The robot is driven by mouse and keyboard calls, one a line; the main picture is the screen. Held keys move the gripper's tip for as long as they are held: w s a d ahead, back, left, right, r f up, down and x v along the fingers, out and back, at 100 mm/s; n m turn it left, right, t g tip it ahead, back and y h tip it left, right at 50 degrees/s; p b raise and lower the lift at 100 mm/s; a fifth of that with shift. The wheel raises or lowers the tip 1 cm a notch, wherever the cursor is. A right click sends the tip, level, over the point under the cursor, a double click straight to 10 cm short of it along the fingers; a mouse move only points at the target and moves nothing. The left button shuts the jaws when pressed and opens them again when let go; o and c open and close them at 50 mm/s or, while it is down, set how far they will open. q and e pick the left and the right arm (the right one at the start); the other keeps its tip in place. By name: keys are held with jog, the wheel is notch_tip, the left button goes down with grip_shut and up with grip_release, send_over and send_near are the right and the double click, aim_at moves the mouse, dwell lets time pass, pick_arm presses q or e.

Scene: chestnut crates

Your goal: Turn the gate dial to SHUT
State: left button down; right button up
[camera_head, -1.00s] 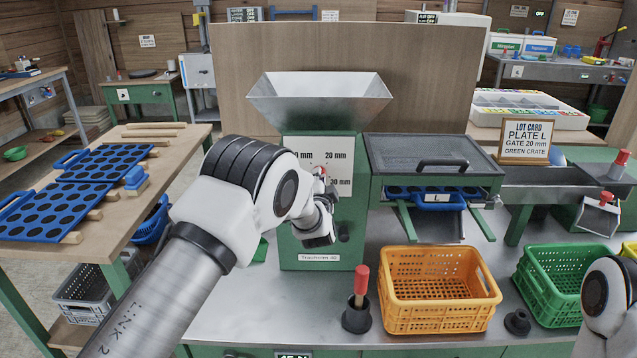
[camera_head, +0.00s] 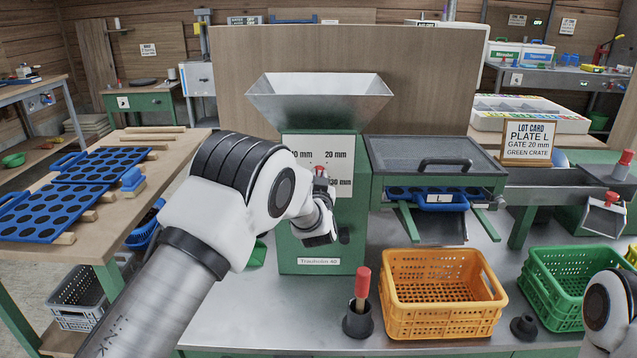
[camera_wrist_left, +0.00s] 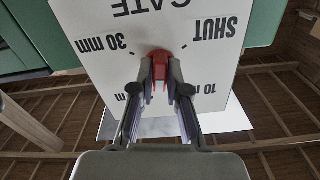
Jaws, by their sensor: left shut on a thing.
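The gate dial is a red knob (camera_wrist_left: 159,66) on a white plate (camera_wrist_left: 100,40), which reads upside down in the left wrist view. Its marks 30 mm, SHUT and 10 mm surround the knob; another is mostly hidden by a finger. My left gripper (camera_wrist_left: 161,72) is shut on the knob, one finger on each side. In the head view the red knob (camera_head: 320,171) shows just above my left wrist, on the front of the green machine (camera_head: 300,262). Which mark the knob points to I cannot tell. My right gripper is out of view.
A metal hopper (camera_head: 320,88) tops the machine. An orange crate (camera_head: 445,322), a green crate (camera_head: 560,312) and a red-handled tool (camera_head: 361,285) in a black holder stand on the bench. A lot card (camera_head: 527,140) reads PLATE L, GATE 20 mm, GREEN CRATE.

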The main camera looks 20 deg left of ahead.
pick_arm(q)
jog(key=n+b, duration=0.5)
jog(key=n, duration=0.3)
jog(key=n+b, duration=0.6)
jog(key=n, duration=0.2)
jog(key=n+b, duration=0.6)
jog(key=n, duration=0.2)
jog(key=shift+r+n, duration=0.25)
jog(key=shift+n, duration=0.15)
jog(key=shift+r+n+b, duration=0.15)
jog(key=shift+n+b, duration=0.55)
